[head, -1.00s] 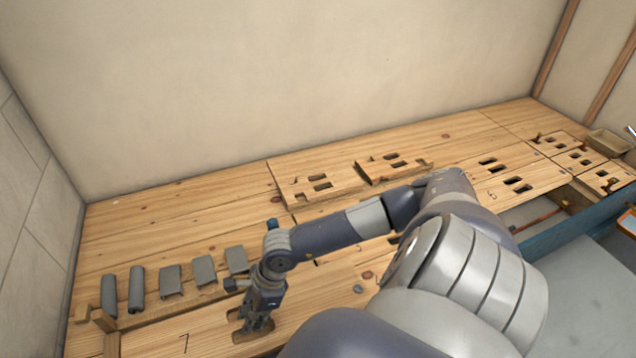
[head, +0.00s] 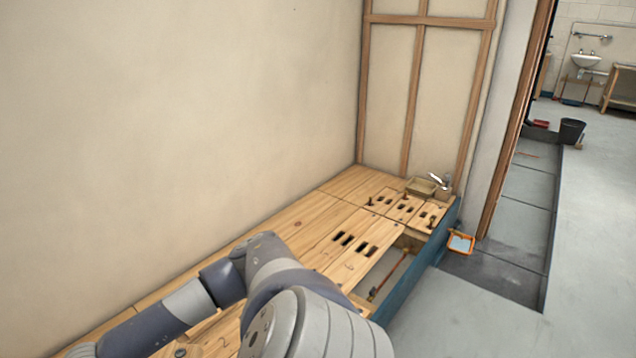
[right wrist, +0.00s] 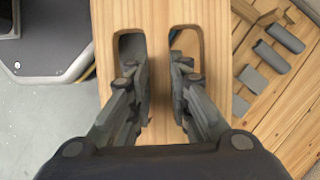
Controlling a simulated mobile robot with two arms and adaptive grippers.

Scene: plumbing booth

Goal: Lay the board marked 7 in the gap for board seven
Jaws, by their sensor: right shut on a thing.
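My right gripper (right wrist: 156,76) shows in the right wrist view, shut on the strip between the two slots of a pale wooden board (right wrist: 160,22). The board's number is not visible here, but earlier this gripper was at the board marked 7. In the head view my right arm crosses the lower part, and its gripper is outside the picture to the left. An open gap (head: 384,280) in the boarded deck shows at the lower middle, with a copper pipe inside. No label for it can be read. My left gripper is not in view.
Slotted boards (head: 322,262) lie behind the gap. Smaller slotted boards (head: 389,201) and a tray (head: 421,188) are at the far end. A blue edge (head: 420,262) borders the deck. Open floor is at right.

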